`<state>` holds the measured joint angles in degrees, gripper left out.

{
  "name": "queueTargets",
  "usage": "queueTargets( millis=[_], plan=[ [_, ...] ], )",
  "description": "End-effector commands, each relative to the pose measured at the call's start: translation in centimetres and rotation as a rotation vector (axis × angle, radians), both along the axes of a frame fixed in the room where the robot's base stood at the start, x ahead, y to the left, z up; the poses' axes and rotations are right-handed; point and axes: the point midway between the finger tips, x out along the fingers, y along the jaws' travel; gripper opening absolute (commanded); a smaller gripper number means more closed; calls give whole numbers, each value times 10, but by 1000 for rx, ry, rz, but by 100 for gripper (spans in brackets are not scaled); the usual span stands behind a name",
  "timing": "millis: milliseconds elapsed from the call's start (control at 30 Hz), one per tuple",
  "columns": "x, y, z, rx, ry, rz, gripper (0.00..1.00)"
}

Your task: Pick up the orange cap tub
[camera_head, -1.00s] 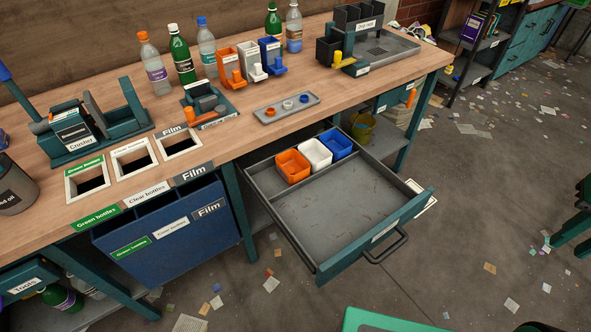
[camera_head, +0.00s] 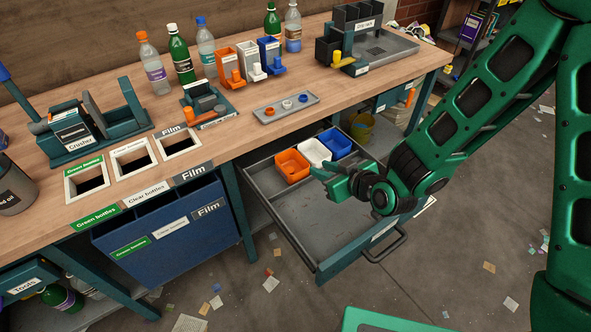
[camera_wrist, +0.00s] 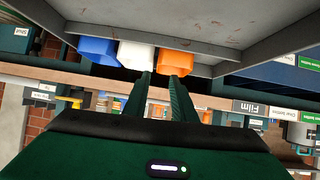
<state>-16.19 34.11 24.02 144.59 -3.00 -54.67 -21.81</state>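The orange cap tub (camera_head: 291,168) stands at the left end of a row of tubs in the back compartment of the open drawer (camera_head: 345,235). In the wrist view the orange tub (camera_wrist: 177,61) shows just beyond my fingertips, on the right. My gripper (camera_head: 322,180) is over the drawer, to the right of and slightly nearer than the orange tub. Its two fingers are apart with nothing between them, and in the wrist view the gripper (camera_wrist: 160,76) points towards the white and orange tubs. Contact with a tub cannot be told.
A white tub (camera_head: 314,152) and a blue tub (camera_head: 336,143) stand right of the orange one. The drawer's front compartment looks empty. The workbench (camera_head: 240,140) above holds a tray of caps (camera_head: 286,107), dispensers and bottles. A blue bin (camera_head: 175,225) stands left of the drawer.

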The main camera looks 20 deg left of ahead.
Motion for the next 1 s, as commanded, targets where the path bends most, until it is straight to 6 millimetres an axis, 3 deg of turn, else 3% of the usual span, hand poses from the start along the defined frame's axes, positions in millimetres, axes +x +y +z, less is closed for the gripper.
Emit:
queueTargets(
  millis=[100,367,700,1000],
  plan=[
    [-19,34,-3,79,-32,32,24],
    [-29,50,-8,131,-66,35,24],
    [-4,81,-25,135,-68,33,24],
    [8,97,-35,134,-68,32,24]
  ],
)
